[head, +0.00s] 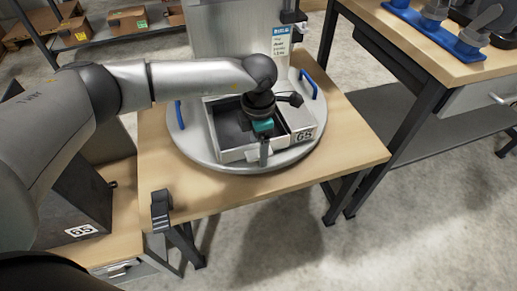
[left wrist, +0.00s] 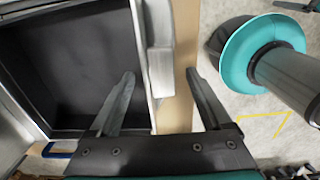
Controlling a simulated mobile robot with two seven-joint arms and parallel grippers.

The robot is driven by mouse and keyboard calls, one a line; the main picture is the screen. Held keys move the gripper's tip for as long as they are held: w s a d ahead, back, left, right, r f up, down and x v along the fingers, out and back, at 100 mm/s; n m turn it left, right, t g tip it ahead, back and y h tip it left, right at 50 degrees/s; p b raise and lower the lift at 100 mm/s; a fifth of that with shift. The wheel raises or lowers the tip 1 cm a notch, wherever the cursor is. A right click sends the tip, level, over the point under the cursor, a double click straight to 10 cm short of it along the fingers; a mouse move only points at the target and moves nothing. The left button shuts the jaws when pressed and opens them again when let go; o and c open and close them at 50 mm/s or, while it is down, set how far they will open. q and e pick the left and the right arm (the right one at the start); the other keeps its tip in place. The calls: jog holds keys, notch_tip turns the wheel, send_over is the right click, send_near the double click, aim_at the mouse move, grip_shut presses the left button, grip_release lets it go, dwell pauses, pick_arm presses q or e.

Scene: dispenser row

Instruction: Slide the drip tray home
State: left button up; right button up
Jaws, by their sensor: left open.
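The drip tray (head: 236,155) is a light grey open box with a dark inside, sitting on a round grey plate (head: 205,158) at the foot of the dispenser (head: 235,45). In the left wrist view its dark inside (left wrist: 70,65) fills the left, and a pale grip (left wrist: 160,70) stands out from its front wall. My left gripper (head: 264,150) points down at the tray's front. In the left wrist view its open fingers (left wrist: 160,78) lie either side of the front wall and grip, one over the inside, one outside. Contact cannot be told. My right gripper does not show.
The plate has blue handles (head: 313,84) and rests on a wooden table (head: 350,130). A dark bracket (head: 161,210) stands at its front left edge. A dark bin (head: 85,205) marked 65 is at left. Another bench (head: 425,60) stands at right; floor in front is clear.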

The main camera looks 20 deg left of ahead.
pick_arm(q)
jog(key=shift+f, duration=0.4)
jog(key=shift+c, duration=0.3)
grip_shut()
dwell(0.4)
jog(key=shift+o, duration=0.3)
grip_release()
